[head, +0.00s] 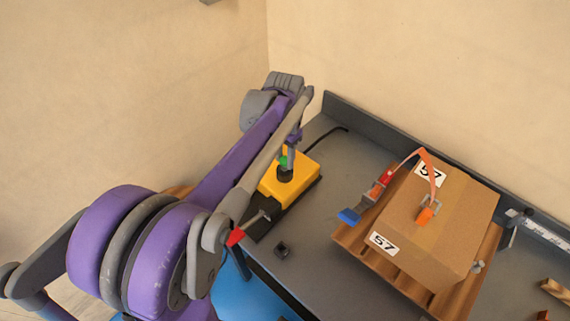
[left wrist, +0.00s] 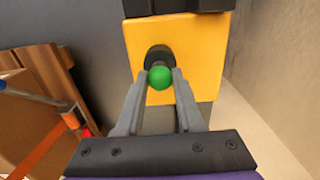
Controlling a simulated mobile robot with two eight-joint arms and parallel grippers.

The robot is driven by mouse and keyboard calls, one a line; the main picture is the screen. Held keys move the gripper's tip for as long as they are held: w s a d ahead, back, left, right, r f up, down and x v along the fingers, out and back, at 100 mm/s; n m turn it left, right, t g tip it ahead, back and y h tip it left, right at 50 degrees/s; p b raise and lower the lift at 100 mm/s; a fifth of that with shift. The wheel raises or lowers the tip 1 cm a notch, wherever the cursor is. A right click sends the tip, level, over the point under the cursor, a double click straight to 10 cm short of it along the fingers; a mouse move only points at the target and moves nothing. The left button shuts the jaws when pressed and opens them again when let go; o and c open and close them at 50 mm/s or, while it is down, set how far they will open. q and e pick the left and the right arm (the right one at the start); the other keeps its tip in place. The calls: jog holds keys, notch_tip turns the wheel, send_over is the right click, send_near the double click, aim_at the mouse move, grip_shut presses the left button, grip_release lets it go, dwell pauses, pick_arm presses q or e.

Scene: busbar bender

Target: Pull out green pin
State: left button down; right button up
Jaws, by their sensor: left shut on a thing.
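The green pin (head: 283,161) shows as a small green spot at the yellow block of the busbar bender (head: 300,179), under my left gripper (head: 290,152). In the left wrist view the round green head of the pin (left wrist: 159,77) stands in front of a dark round collar (left wrist: 158,58) on the yellow block (left wrist: 205,60). My left gripper (left wrist: 160,82) is shut on the green pin, with one grey finger on each side of its head. The pin's shaft is hidden behind the head. My right gripper is not in view.
A cardboard box (head: 455,215) marked 57 sits on a wooden pallet (head: 355,238) to the right, with an orange strap and a red-and-blue clamp (head: 368,196) beside it. A red-tipped lever (head: 236,237) stands near the table's left edge.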

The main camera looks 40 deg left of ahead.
pick_arm(q)
jog(key=shift+r+p, duration=1)
jog(key=shift+r, duration=0.7)
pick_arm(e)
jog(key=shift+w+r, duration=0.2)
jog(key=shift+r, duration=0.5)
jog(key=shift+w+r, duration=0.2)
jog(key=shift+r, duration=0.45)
pick_arm(q)
jog(key=shift+r, duration=0.1)
jog(key=shift+r+p, duration=0.35)
jog(key=shift+r, duration=0.3)
jog(key=shift+w+r+p, duration=0.1)
jog(key=shift+r+p, duration=0.85)
jog(key=shift+r, duration=0.9)
jog(key=shift+f, duration=0.1)
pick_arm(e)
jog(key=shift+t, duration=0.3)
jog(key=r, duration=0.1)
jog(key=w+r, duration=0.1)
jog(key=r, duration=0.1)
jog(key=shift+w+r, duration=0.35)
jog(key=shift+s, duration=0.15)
